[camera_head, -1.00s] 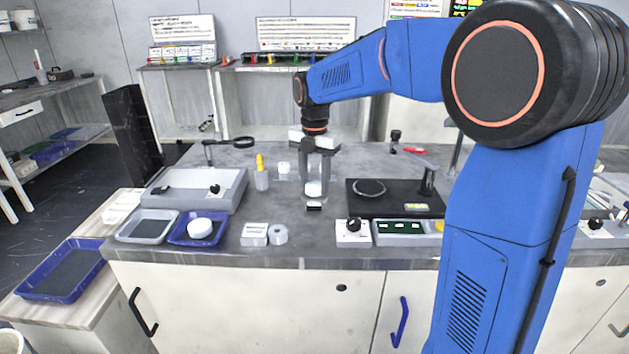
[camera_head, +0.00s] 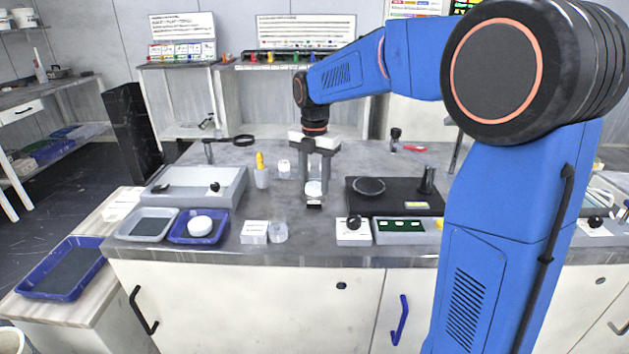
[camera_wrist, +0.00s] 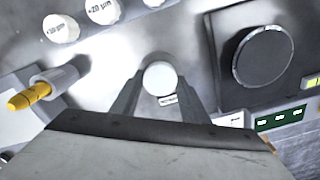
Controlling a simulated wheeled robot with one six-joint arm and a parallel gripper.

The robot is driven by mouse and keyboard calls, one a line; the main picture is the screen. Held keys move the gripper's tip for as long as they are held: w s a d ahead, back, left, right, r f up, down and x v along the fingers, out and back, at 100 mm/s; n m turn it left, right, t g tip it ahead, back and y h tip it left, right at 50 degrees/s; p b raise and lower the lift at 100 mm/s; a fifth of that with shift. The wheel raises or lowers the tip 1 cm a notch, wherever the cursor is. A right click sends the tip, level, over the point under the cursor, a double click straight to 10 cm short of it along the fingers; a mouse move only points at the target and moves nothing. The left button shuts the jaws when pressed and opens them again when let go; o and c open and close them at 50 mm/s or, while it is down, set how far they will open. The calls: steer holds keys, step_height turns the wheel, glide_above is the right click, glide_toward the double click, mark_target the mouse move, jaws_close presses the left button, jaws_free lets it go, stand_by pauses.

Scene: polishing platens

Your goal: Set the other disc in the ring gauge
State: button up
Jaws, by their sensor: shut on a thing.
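My gripper (camera_head: 314,178) points down over the middle of the bench, its two fingers shut on a white disc (camera_head: 314,189). The wrist view shows the same disc (camera_wrist: 160,78) between the fingertips. I cannot tell whether the disc touches the surface below it. A second white disc (camera_head: 200,226) lies in the blue tray (camera_head: 178,239) at the front left. A clear round ring-like piece (camera_head: 278,233) stands near the front edge beside a white label block; I cannot tell for sure whether it is the ring gauge.
A black base (camera_head: 400,208) with a round platen (camera_head: 369,187) and post lies right of my gripper. Several marked white pieces (camera_wrist: 60,28) stand behind. A grey tray (camera_head: 147,225) and a green-faced box (camera_head: 400,226) line the front.

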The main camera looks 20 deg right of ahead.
stand_by(0.3)
steer(key=o, duration=1.2)
steer(key=shift+r, duration=0.15)
step_height(320, 180, up, 17)
steer(key=shift+r, duration=0.1)
steer(key=shift+s, duration=0.1)
steer(key=s+d+f+m+t, duration=0.1)
steer(key=s+d+f+m, duration=0.1)
steer(key=s+f+m, duration=0.5)
steer(key=s+d+f+m+t, duration=0.2)
steer(key=s+f+m, duration=0.5)
steer(key=s+m, duration=0.4)
steer(key=s+d+f+m+t, duration=0.1)
steer(key=s+d+f+m, duration=0.2)
steer(key=s, duration=1.2)
step_height(320, 180, down, 4)
steer(key=shift+s+r+m+t, duration=0.1)
steer(key=shift+m+t, duration=0.3)
steer(key=shift+m, duration=2.6)
